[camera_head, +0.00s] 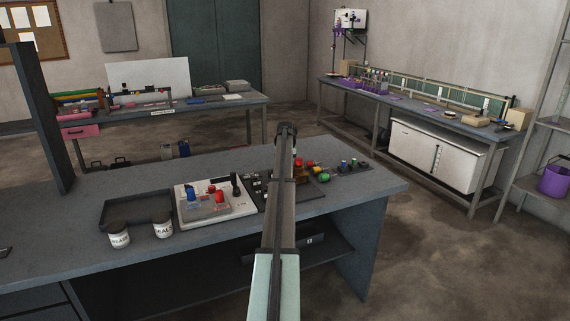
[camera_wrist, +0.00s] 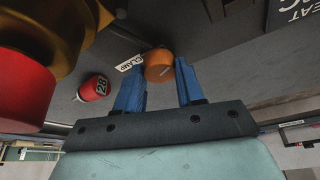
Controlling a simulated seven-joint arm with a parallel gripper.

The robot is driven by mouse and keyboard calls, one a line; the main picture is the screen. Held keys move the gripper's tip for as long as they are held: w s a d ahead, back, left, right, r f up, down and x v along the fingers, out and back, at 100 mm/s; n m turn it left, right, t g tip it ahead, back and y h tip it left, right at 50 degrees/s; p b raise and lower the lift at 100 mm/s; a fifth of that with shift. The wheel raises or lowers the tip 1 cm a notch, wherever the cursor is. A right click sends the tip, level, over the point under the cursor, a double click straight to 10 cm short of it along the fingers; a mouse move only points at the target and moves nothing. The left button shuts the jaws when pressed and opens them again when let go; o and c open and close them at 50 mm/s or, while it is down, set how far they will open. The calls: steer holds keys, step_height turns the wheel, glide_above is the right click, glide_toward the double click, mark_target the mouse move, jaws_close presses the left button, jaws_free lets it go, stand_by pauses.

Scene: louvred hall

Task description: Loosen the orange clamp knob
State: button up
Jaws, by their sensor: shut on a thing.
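In the head view my arm reaches over the bench and hides the knob and the fingertips.
A red cap marked 28 (camera_wrist: 92,88) and a large brass and red fitting (camera_wrist: 62,35) stand close left of my fingers. On the bench (camera_head: 345,205) are a white-based control box (camera_head: 208,208), a black tray (camera_head: 110,212) and two labelled jars (camera_head: 119,238).

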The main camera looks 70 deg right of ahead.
steer(key=shift+n+t, duration=0.3)
steer(key=shift+n, duration=0.5)
steer(key=o, duration=1)
steer(key=shift+o, duration=0.2)
steer(key=shift+s+r, duration=0.1)
steer(key=v, duration=1.3)
steer(key=shift+r, duration=0.35)
